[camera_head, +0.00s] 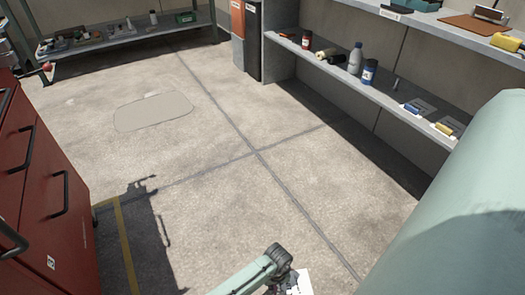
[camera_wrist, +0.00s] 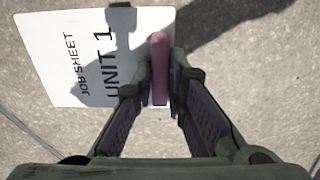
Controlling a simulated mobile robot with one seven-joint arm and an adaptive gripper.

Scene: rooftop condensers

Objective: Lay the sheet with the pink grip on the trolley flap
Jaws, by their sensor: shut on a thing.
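My gripper (camera_wrist: 160,92) is shut on the pink grip (camera_wrist: 160,58) in the wrist view. The grip is fixed to a white sheet (camera_wrist: 70,55) lettered "JOB SHEET UNIT 1", which hangs out to the left over the concrete floor. In the head view my gripper (camera_head: 284,284) is at the bottom edge, and a strip of the white sheet (camera_head: 304,283) shows beside it. A red drawer unit (camera_head: 38,180), perhaps the trolley, stands at the left; I cannot make out a flap on it.
Shelves at the right hold bottles (camera_head: 355,58) and sheets with a blue grip (camera_head: 412,107) and a yellow grip (camera_head: 445,129). A low bench (camera_head: 130,38) with tools stands at the back left. The concrete floor (camera_head: 220,130) between is clear.

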